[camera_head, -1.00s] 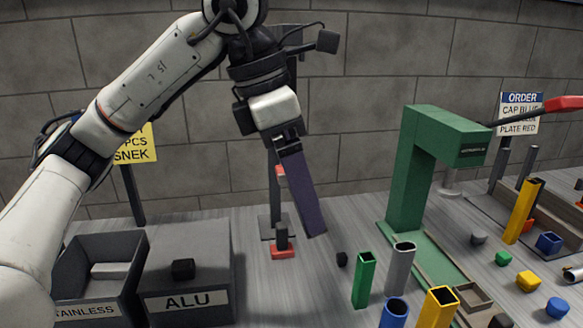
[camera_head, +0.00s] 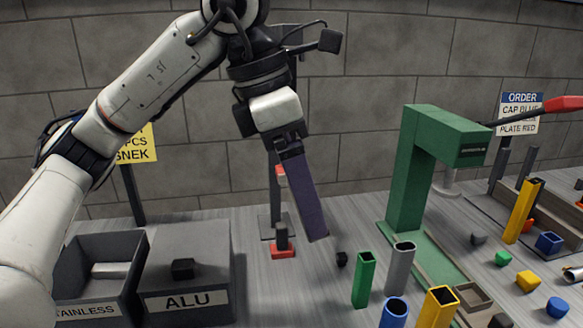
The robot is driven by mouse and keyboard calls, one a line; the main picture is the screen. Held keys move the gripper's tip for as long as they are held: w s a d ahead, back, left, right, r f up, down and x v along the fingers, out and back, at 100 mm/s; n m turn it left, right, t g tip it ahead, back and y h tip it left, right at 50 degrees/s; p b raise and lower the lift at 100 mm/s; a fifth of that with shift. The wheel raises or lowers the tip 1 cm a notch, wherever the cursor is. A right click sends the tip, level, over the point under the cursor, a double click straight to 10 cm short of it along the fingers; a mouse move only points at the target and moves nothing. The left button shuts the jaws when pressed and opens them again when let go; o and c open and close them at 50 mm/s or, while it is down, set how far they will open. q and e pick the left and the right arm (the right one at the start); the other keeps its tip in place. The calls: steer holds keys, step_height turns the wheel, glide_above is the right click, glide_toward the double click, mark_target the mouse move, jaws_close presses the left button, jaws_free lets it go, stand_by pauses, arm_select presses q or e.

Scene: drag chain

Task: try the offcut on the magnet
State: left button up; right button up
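A long dark purple bar, which looks like the offcut (camera_head: 308,197), hangs from my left gripper (camera_head: 288,143), tilted with its lower end to the right. The gripper is shut on its top end. The bar's lower end is above the table, in front of a thin grey stand (camera_head: 274,205) with red parts. A small red base with a dark block (camera_head: 282,245) sits at the foot of this stand, just left of the bar's lower end. I cannot tell for sure which part is the magnet. My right gripper is not in view.
Bins marked STAINLESS (camera_head: 88,311) and ALU (camera_head: 190,302) stand at left, with a dark cube (camera_head: 183,269) on the ALU one. A green press (camera_head: 405,185) stands right of centre. Several coloured tubes, including a green one (camera_head: 363,282), stand before it. Small caps lie at right.

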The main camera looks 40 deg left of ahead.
arm_select(q)
steer(key=shift+s+d+r+p, duration=0.15)
steer(key=shift+s+d+r, duration=0.05)
steer(key=shift+s+d, duration=0.35)
steer(key=shift+s+d+r+p, duration=0.2)
steer(key=shift+s+d, duration=0.2)
steer(key=shift+d, duration=0.2)
stand_by(2.4)
stand_by(0.5)
steer(key=s+d, duration=0.6)
steer(key=d, duration=0.1)
steer(key=shift+s+d, duration=0.3)
stand_by(0.8)
